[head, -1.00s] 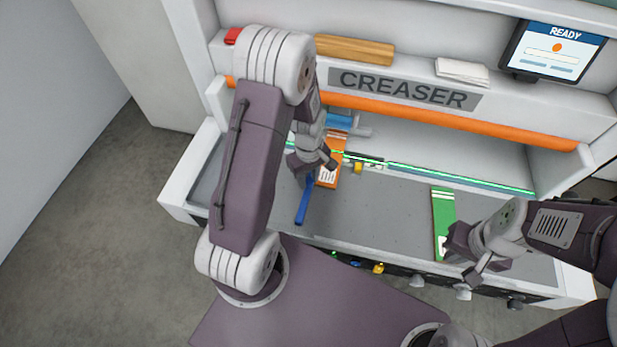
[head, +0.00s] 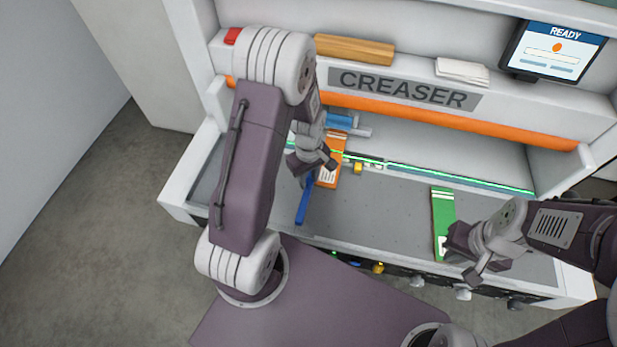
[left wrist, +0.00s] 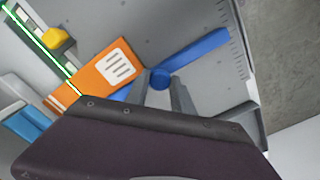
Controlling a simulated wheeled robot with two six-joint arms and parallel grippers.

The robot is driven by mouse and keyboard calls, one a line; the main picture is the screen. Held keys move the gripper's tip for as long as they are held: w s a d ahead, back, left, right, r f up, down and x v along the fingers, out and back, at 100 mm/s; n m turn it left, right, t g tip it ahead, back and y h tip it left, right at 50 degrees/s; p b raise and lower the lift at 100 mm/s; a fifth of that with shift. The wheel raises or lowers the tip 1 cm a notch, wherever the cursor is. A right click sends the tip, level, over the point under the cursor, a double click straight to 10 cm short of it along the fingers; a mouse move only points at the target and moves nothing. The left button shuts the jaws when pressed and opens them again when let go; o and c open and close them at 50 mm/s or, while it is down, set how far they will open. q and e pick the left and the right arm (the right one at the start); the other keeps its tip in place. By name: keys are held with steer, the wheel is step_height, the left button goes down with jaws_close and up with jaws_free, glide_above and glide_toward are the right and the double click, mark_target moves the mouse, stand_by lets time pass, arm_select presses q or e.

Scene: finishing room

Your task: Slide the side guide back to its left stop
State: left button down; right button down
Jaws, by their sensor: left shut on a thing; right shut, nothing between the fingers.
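The blue side guide (head: 304,203) lies on the grey bed of the creaser, toward its left side. In the left wrist view the guide (left wrist: 205,50) is a long blue bar with a round blue knob (left wrist: 160,79). My left gripper (left wrist: 162,88) is shut on this knob. In the head view my left gripper (head: 318,170) is over the guide's far part and partly hides it. My right gripper (head: 460,265) is shut and empty, beside the green card. I cannot make out the left stop.
An orange card (head: 329,174) lies right beside the guide; it also shows in the left wrist view (left wrist: 105,72). A green card (head: 443,215) lies on the right of the bed (head: 390,215). A yellow piece (head: 358,168) sits by the green-lit line. The middle bed is clear.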

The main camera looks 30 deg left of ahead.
stand_by(0.5)
arm_select(q)
steer(key=s+a, duration=0.1)
steer(key=a, duration=0.3)
steer(key=s+a, duration=0.1)
steer(key=a, duration=0.6)
steer(key=shift+s+a+p, duration=0.35)
steer(key=shift+s, duration=0.05)
steer(key=shift+w+r, duration=0.1)
steer(key=shift+w, duration=0.05)
steer(key=c, duration=1.1)
jaws_free()
steer(key=shift+a, duration=0.1)
steer(key=shift+s+a, duration=0.1)
steer(key=shift+s, duration=0.1)
